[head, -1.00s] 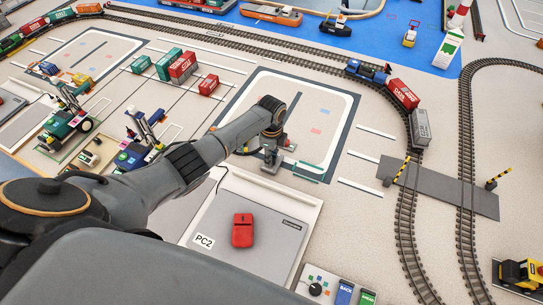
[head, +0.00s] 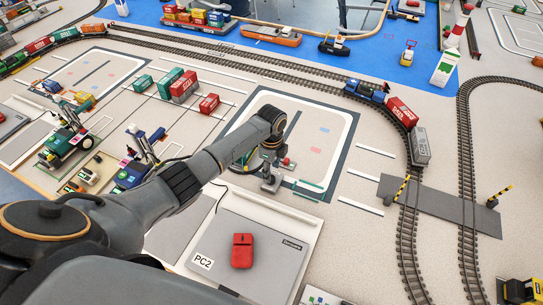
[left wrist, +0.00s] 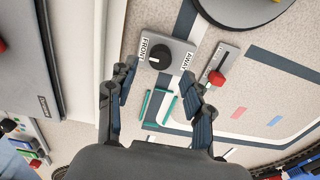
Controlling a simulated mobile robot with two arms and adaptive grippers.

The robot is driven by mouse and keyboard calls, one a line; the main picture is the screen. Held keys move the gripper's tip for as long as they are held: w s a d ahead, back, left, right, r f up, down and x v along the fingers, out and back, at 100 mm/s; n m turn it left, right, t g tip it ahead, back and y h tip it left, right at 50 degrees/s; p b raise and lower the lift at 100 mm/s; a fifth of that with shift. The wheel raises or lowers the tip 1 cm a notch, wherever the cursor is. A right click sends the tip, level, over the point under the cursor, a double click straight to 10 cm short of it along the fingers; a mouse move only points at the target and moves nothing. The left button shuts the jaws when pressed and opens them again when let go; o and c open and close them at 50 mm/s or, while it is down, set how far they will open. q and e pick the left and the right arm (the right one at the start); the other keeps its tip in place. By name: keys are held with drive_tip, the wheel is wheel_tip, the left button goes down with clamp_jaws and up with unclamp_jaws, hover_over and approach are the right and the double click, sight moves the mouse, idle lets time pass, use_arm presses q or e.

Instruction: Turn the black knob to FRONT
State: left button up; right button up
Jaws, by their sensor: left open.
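The black knob (left wrist: 161,56) sits on a grey plate (left wrist: 178,48) with a FRONT label on the left and an AWAY label on the right in the left wrist view. A small pale mark shows at the knob's left side; its exact pointing is hard to tell. My left gripper (left wrist: 160,88) is open, its two fingers apart on either side below the knob, with nothing between them. In the head view my left gripper (head: 270,178) points down near the white-bordered yard; I cannot make out the knob there. My right gripper is not in view.
A red lever handle (left wrist: 216,78) stands on a slotted plate right of the knob. Two green bars (left wrist: 157,106) lie below the knob plate. A red mouse-like object (head: 242,250) lies on the PC2 panel (head: 275,262). Train tracks (head: 467,200) run along the right.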

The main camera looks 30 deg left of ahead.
use_arm(q)
wheel_tip(320, 180, up, 8)
drive_tip(key=shift+r, duration=0.2)
idle(0.5)
